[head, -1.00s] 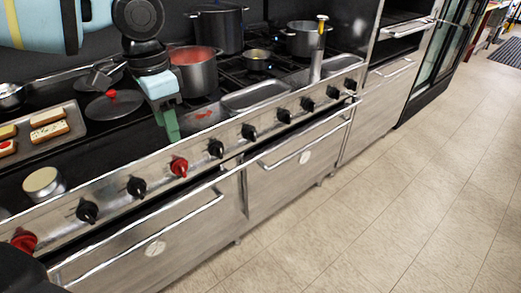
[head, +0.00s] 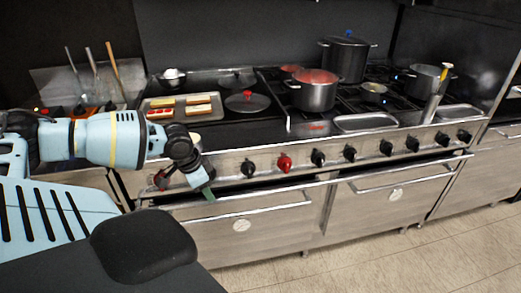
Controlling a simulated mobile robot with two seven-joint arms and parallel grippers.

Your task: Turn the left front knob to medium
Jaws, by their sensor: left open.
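A row of knobs runs along the steel front of the range. To the right are a black knob (head: 248,168), another red knob (head: 284,163), a black knob (head: 318,157) and several more black ones. My left gripper (head: 209,194), with green fingertips, is open and points down in front of the panel, between the left red knob and the first visible black knob. It hides the panel behind it. I cannot tell whether it touches a knob. My right gripper is not in view.
On the range top are a tray of food (head: 183,107), a lid with a red handle (head: 247,102), a red-filled pot (head: 314,92) and a tall dark pot (head: 345,60). An oven door handle (head: 250,212) sticks out below the knobs. The floor at right is clear.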

